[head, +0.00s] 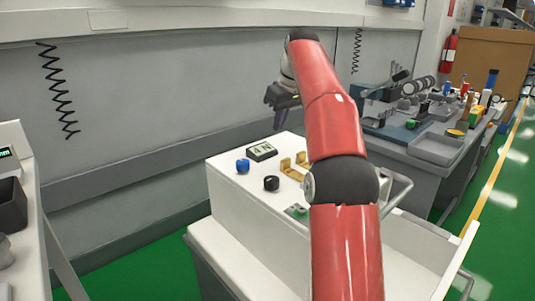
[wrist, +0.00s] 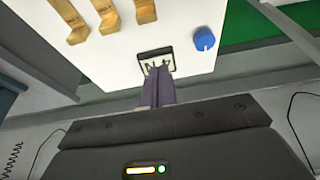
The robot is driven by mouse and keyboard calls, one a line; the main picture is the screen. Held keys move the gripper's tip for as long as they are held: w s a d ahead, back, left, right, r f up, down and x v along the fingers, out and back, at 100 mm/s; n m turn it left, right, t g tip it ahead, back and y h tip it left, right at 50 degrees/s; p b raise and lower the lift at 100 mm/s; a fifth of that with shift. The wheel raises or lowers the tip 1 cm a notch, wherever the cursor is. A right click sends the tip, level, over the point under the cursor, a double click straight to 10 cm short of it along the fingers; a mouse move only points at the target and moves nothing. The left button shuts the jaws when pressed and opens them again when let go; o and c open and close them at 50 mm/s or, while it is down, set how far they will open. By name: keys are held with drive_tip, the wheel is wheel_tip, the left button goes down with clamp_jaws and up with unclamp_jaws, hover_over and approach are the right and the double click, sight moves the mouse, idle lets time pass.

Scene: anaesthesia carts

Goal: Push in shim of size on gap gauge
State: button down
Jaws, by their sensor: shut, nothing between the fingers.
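The white cart top (head: 228,167) carries a small display (head: 262,151) with dark characters I cannot read surely. Brass shim-like pieces (head: 290,169) stand to its right, partly hidden behind my arm. In the wrist view, several brass pieces (wrist: 108,14) show along the top edge, cut off by the frame. The display (wrist: 151,57) also shows there, partly covered by my fingertips. My gripper (head: 278,124) is shut and empty, pointing down above the back of the cart. Its closed fingers show in the wrist view (wrist: 158,88). Contact with the display cannot be told.
A blue knob (head: 243,166) and a black knob (head: 271,183) stand on the cart, with a green button (head: 298,210) nearer. A grey wall (head: 160,100) lies behind. A second bench (head: 440,148) with many tools stands right; a white table edge (head: 22,145) is left.

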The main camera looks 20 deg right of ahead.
sight(291, 172)
drive_tip(key=x, duration=0.3)
drive_tip(key=b+x, duration=0.1)
drive_tip(key=x, duration=0.7)
drive_tip(key=shift+w+d+b, duration=0.25)
drive_tip(key=shift+b, duration=0.15)
drive_tip(key=s, duration=0.2)
drive_tip(key=d, duration=0.1)
drive_tip(key=shift+s+r+b, duration=0.3)
drive_tip(key=shift+s+b, duration=0.05)
drive_tip(key=shift+s, duration=0.05)
drive_tip(key=shift+s+d, duration=0.3)
drive_tip(key=shift+s, duration=0.25)
drive_tip(key=shift+s+d+f+b, duration=0.1)
drive_tip(key=shift+s+d+b, duration=0.25)
drive_tip(key=shift+s, duration=0.45)
drive_tip(key=shift+s+d+r+b, duration=0.1)
drive_tip(key=shift+s+d+b, duration=0.15)
drive_tip(key=shift+s, duration=0.55)
drive_tip(key=shift+s+d+f+b, duration=0.1)
drive_tip(key=shift+s+d+b, duration=0.25)
drive_tip(key=shift+s, duration=0.45)
